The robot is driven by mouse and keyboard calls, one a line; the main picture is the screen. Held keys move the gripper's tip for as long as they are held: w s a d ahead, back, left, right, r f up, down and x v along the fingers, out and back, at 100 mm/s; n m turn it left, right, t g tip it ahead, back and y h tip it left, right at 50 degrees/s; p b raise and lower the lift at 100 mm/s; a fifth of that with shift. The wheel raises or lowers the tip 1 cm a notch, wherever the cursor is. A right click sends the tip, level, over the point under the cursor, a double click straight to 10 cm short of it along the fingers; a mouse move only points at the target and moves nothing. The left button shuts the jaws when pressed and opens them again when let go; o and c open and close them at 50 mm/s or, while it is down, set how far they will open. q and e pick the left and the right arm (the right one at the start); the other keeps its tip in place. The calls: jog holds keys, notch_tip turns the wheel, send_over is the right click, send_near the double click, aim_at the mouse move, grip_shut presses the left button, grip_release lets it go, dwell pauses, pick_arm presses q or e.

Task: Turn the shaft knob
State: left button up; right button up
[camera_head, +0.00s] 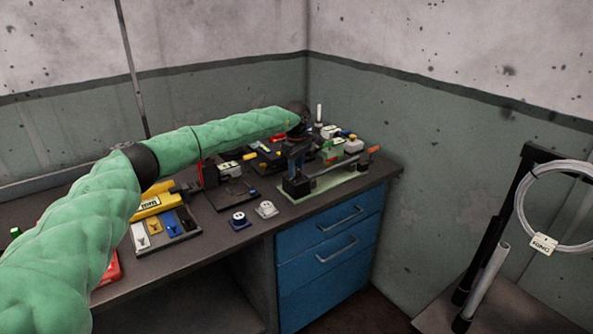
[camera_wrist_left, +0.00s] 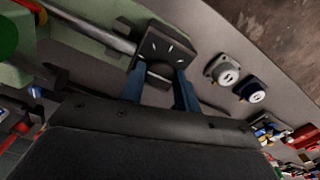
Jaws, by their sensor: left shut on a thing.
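The shaft device sits near the right end of the bench on a pale green base plate (camera_head: 345,187). It has a grey shaft (camera_head: 337,168) and a black end block (camera_head: 297,188). In the left wrist view the block (camera_wrist_left: 168,47) carries white tick marks, and the grey shaft (camera_wrist_left: 95,30) runs into it. My left gripper (camera_head: 294,172) reaches down onto the block end. Its blue fingers (camera_wrist_left: 160,85) are shut on the shaft knob (camera_wrist_left: 160,70) at the block's face, which they partly hide. My right gripper is in neither view.
Two small socket pieces, one white (camera_head: 266,209) and one blue (camera_head: 239,221), stand left of the device. A tray of coloured parts (camera_head: 165,243) lies further left. Clutter stands behind my gripper. A wall is close on the right, beyond blue drawers (camera_head: 330,250).

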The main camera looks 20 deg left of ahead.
pick_arm(q)
jog(key=shift+r, duration=0.1)
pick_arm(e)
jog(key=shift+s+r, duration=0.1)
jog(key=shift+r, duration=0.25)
pick_arm(q)
jog(key=o, duration=1)
jog(key=shift+c, duration=0.2)
